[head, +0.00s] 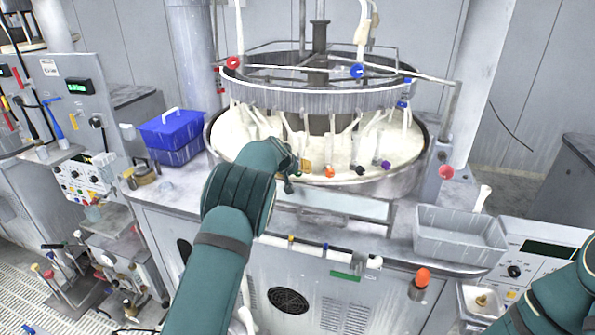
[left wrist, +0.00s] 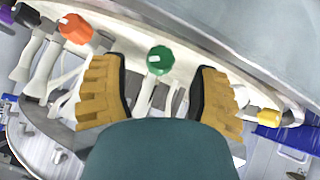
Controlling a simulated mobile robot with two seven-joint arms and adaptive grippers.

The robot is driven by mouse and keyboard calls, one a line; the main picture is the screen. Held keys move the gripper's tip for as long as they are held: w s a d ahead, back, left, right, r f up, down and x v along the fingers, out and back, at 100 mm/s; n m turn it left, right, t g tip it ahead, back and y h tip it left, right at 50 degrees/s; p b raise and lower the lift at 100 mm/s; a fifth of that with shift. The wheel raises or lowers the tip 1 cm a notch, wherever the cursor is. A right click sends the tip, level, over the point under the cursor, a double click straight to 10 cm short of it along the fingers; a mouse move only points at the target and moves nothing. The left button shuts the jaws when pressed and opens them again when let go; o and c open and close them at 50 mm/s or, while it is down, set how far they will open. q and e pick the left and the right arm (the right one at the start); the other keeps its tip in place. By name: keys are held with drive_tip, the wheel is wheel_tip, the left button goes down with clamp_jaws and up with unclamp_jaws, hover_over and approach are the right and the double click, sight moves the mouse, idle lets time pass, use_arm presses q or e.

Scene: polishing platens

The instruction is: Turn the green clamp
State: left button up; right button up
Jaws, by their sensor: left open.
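My left gripper (left wrist: 158,88) is open, with one yellow-brown finger on each side of the clamp. There are gaps on both sides, and I see no contact. In the head view my left gripper (head: 291,168) is at the front rim of the round cream basin (head: 235,135). My arm and hand largely hide the green clamp there. My right arm shows at the lower right, but its gripper is out of view.
An orange clamp (left wrist: 76,28) and a yellow clamp (left wrist: 269,116) flank the green one. Black (head: 360,169) and purple (head: 385,165) clamps stand farther right along the rim. A blue basket (head: 176,155) stands left, a grey tray (head: 462,250) right.

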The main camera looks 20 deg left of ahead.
use_arm(q)
drive_tip(key=shift+x, duration=1.45)
